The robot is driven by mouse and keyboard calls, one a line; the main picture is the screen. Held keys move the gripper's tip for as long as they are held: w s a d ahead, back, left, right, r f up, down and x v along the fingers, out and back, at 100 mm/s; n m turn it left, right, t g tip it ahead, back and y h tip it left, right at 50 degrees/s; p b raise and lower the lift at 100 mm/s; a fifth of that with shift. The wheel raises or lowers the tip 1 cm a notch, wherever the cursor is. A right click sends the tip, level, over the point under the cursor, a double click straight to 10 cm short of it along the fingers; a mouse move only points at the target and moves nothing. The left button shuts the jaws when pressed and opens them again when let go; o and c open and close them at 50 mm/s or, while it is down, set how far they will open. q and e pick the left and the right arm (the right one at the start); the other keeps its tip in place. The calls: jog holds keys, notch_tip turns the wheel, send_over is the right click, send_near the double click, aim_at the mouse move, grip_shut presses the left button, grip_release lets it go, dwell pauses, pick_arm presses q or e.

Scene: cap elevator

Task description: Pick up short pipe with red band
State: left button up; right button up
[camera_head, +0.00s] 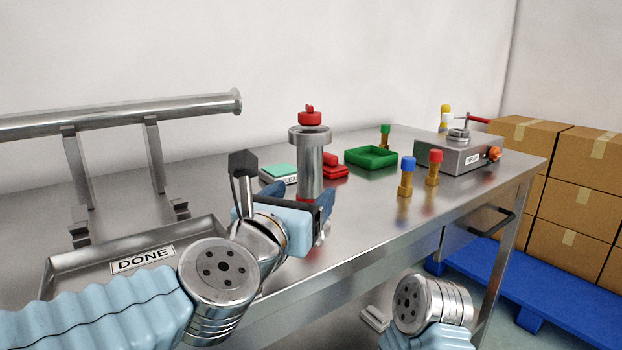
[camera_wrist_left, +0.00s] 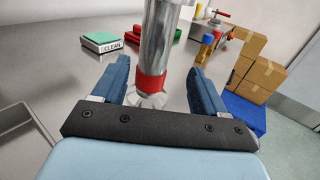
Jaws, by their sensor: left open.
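The short pipe (camera_head: 309,170) is a steel cylinder standing upright on the table, with a wide flange and a red cap on top. Its red band (camera_wrist_left: 150,83) shows near its foot in the left wrist view. My left gripper (camera_head: 322,210) is open at the pipe's lower part. In the left wrist view its blue fingers (camera_wrist_left: 158,85) stand on either side of the pipe near the red band, with gaps visible on both sides. In the head view the gripper partly hides the pipe's foot. My right wrist shows low at the right, but its fingers cannot be made out.
A tray marked DONE (camera_head: 205,228) and a long pipe on a rack (camera_head: 120,112) are at the left. A CLEAN box (camera_head: 279,173), red object (camera_head: 335,168) and green tray (camera_head: 371,149) are behind. Colour-topped brass pieces (camera_head: 405,184) and a grey device (camera_head: 459,157) stand right.

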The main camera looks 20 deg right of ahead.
aim_at(305, 182)
pick_arm(q)
jog(key=x, duration=0.6)
jog(key=shift+w+a+r, duration=0.15)
jog(key=shift+w+r, duration=0.05)
jog(key=shift+w, duration=0.3)
jog(key=shift+r, duration=0.1)
grip_shut()
